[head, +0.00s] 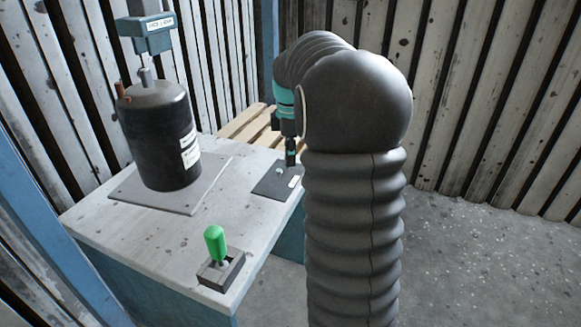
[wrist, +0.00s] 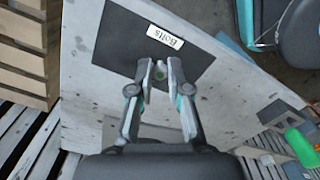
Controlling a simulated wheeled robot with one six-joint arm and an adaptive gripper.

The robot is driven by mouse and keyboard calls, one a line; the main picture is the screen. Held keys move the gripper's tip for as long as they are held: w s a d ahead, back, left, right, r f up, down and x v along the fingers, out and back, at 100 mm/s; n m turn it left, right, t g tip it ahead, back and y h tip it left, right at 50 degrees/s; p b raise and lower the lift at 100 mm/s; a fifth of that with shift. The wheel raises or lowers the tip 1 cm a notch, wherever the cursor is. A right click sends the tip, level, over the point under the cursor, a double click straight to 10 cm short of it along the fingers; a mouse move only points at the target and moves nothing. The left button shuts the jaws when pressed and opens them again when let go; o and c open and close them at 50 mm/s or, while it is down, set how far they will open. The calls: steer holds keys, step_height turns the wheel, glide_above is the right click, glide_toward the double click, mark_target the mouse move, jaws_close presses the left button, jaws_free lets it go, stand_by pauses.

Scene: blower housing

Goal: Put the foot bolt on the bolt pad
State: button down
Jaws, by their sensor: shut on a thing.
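The bolt pad is a dark flat plate (head: 268,187) near the far right edge of the grey table. It also shows in the wrist view (wrist: 120,35) with a white "Bolts" label. My gripper (head: 291,160) points down over the pad; in the wrist view my gripper (wrist: 161,71) has its fingertips at the pad's lower edge. The fingers are shut on the foot bolt (wrist: 160,74), a small grey piece mostly hidden between them. A small pale spot shows on the pad in the head view, too small to identify. I cannot tell whether the held bolt touches the pad.
A black cylindrical housing (head: 160,140) stands on a plate at the table's left, under a blue-grey device (head: 150,35). A green-handled lever (head: 215,243) stands at the table's near edge. A wooden pallet (head: 243,122) lies behind the table. Floor at right is clear.

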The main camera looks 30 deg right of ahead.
steer(key=shift+f+b, duration=0.3)
steer(key=shift+f, duration=1.45)
steer(key=shift+f, duration=0.1)
steer(key=c, duration=1.1)
jaws_free()
